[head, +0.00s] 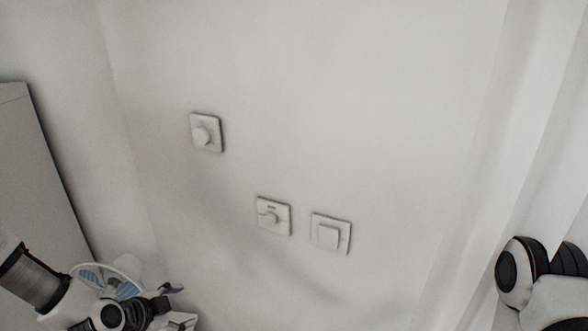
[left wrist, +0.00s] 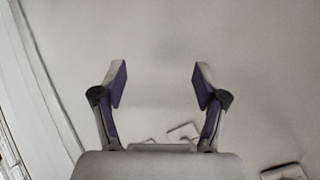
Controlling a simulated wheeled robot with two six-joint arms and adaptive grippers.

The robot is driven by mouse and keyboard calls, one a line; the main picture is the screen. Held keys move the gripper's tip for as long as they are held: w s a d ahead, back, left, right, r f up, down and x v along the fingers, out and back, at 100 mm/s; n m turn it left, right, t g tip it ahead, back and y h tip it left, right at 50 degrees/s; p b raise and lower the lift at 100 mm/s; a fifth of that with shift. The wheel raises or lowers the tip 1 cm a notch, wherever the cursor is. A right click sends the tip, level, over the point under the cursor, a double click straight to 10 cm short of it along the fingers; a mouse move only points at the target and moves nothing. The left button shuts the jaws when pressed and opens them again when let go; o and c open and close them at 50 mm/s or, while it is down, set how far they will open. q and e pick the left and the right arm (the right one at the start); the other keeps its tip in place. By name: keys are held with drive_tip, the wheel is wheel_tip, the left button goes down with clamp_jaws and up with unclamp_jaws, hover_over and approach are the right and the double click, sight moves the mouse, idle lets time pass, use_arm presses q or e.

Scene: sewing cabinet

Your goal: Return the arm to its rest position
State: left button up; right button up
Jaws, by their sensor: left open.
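My left gripper (head: 174,302) is at the lower left of the head view, in front of the white wall and below the wall switches. The left wrist view shows its two fingers (left wrist: 160,85) spread wide, with nothing between them but plain wall. Part of my right arm (head: 540,280) shows at the lower right edge of the head view. My right gripper is outside both views.
Two knob plates, one upper (head: 206,133) and one lower (head: 273,216), and a rocker switch (head: 330,233) sit on the wall. A grey cabinet (head: 35,170) stands at left. A pale curtain (head: 510,130) hangs at right.

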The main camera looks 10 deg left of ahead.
use_arm(q)
drive_tip(key=s+d+f+m+g+b, duration=0.1)
drive_tip(key=s+d+f+g+b, duration=0.2)
drive_tip(key=s+f, duration=0.5)
drive_tip(key=s+d+f+m+g+b, duration=0.1)
drive_tip(key=s+d+f+g+b, duration=0.3)
drive_tip(key=f, duration=0.9)
drive_tip(key=s+d+f+n+g+y, duration=0.1)
drive_tip(key=s+f+n, duration=0.5)
drive_tip(key=s+n, duration=0.6)
drive_tip(key=shift+s+d+n+g+y, duration=0.15)
drive_tip(key=shift+n+g+y, duration=0.7)
drive_tip(key=shift+n, duration=0.25)
